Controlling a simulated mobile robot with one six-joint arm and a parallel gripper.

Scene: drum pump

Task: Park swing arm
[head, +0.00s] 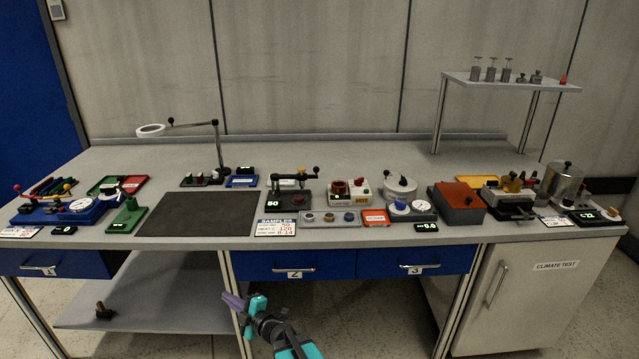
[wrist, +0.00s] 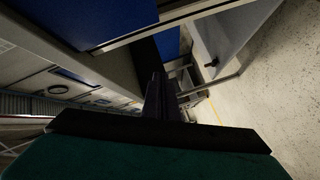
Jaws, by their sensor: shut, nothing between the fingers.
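A ring-headed swing arm stands at the back left of the bench, with a dark post (head: 219,148), a horizontal arm (head: 195,124), a black knob and a white ring (head: 151,130) at its left end. The ring hangs over the bench left of the post. I cannot tell from the picture which arm the task means. My gripper (head: 233,300) is shut and empty, low in front of the bench below the left drawers, apart from both arms. In the wrist view its dark fingers (wrist: 160,98) point toward the bench front.
A dark mat (head: 200,214) lies on the bench front, with a blue device (head: 60,210) and a green one (head: 127,217) to its left. Several instruments crowd the right half. A raised shelf (head: 510,82) stands at the back right. The bench's front edge and drawers (head: 295,266) are near my gripper.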

